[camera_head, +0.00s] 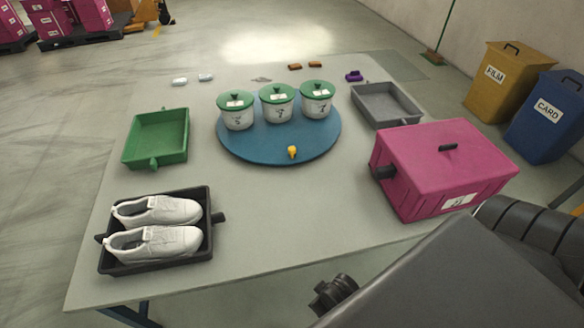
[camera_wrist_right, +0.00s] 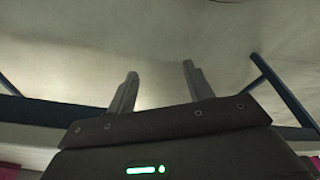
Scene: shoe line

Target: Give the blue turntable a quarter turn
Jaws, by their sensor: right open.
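The blue turntable (camera_head: 260,148) is a round disc lying flat near the middle of the grey table. A small yellow knob (camera_head: 292,152) stands near its front edge. Three white pots with green lids, left (camera_head: 237,118), middle (camera_head: 278,110) and right (camera_head: 316,105), stand on its back half. My right gripper (camera_wrist_right: 160,70) shows in the right wrist view with its two fingers apart and nothing between them. The turntable does not clearly show in that view. In the head view my right arm comes in at the lower right, well away from the turntable. My left gripper is in neither view.
On the table (camera_head: 250,200) are a green tray (camera_head: 183,152), a black tray (camera_head: 122,268) holding white shoes (camera_head: 150,244), a grey tray (camera_head: 410,119) and a pink box (camera_head: 400,190). Small items lie along the back. The tabletop in front of the turntable is clear.

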